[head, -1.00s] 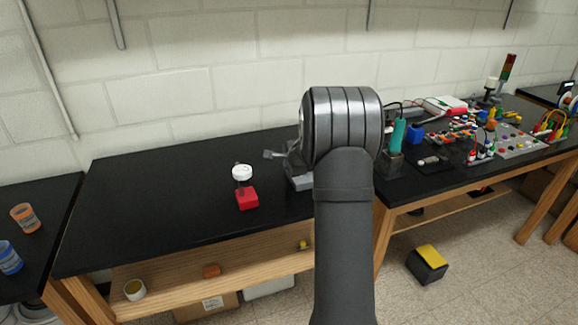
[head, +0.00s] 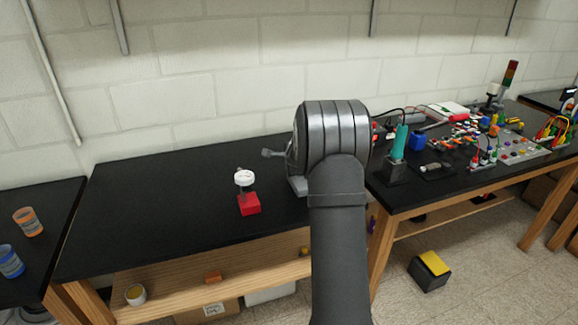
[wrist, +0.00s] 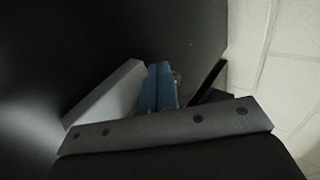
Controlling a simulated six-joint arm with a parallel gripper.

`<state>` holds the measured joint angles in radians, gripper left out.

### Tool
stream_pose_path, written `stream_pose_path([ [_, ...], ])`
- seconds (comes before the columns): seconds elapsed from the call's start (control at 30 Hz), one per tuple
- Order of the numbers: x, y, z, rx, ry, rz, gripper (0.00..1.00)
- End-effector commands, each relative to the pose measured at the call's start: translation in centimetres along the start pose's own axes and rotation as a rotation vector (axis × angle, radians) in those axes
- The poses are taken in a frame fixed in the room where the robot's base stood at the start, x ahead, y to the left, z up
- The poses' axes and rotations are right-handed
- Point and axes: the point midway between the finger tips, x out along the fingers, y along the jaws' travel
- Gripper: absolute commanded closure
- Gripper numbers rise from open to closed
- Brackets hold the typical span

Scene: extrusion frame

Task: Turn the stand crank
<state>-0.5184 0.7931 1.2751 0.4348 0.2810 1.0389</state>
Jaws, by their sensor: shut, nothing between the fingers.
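A grey stand (head: 297,186) is on the black bench, mostly hidden behind my arm in the head view. A small grey arm with a knob (head: 270,153) sticks out to the left above its base and looks like the crank handle. My gripper is hidden behind my own wrist in the head view. In the wrist view, the blue fingertips of my gripper (wrist: 160,88) are together with nothing between them. A small greyish piece (wrist: 177,78) shows just beyond the fingertips; I cannot tell whether they touch it.
A red-based device with a white round top (head: 245,178) stands left of the grey stand. Several wired parts and a teal-handled tool (head: 400,140) crowd the right bench. The left part of the bench (head: 150,205) is clear. A block wall is behind.

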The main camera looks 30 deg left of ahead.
Motion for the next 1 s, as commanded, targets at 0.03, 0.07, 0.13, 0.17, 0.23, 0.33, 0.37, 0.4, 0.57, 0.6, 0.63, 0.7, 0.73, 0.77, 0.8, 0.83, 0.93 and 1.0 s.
stream_pose_path([
  [0.03,0.1,-0.1,-0.2,0.001,0.000,0.000,1.00],
  [0.07,0.2,-0.2,-0.2,0.001,0.000,0.000,1.00],
  [0.13,0.3,-0.3,-0.3,0.001,-0.001,0.000,1.00],
  [0.17,0.4,-0.4,-0.3,0.001,-0.002,0.000,1.00],
  [0.23,0.6,-0.5,-0.4,0.001,-0.002,0.001,1.00],
  [0.33,0.8,-0.7,-0.6,0.001,-0.002,0.000,1.00],
  [0.37,0.9,-0.8,-0.7,0.001,-0.002,0.000,1.00],
  [0.4,0.9,-0.8,-0.7,0.001,-0.002,0.000,1.00],
  [0.57,1.2,-1.1,-1.1,0.002,-0.001,0.000,1.00],
  [0.6,1.3,-1.2,-1.0,0.012,0.014,0.000,1.00],
  [0.63,1.4,-1.3,-1.1,0.021,0.023,0.000,1.00],
  [0.7,1.5,-1.4,-1.2,0.040,0.043,0.000,1.00],
  [0.73,1.5,-1.4,-1.3,0.047,0.051,0.000,1.00],
  [0.77,1.6,-1.4,-1.4,0.054,0.059,0.001,1.00],
  [0.8,1.6,-1.5,-1.4,0.064,0.069,0.001,1.00],
  [0.83,1.7,-1.5,-1.5,0.070,0.076,0.001,1.00],
  [0.93,1.8,-1.6,-1.7,0.090,0.098,0.001,1.00],
  [1.0,1.9,-1.6,-1.8,0.102,0.111,0.001,1.00],
])
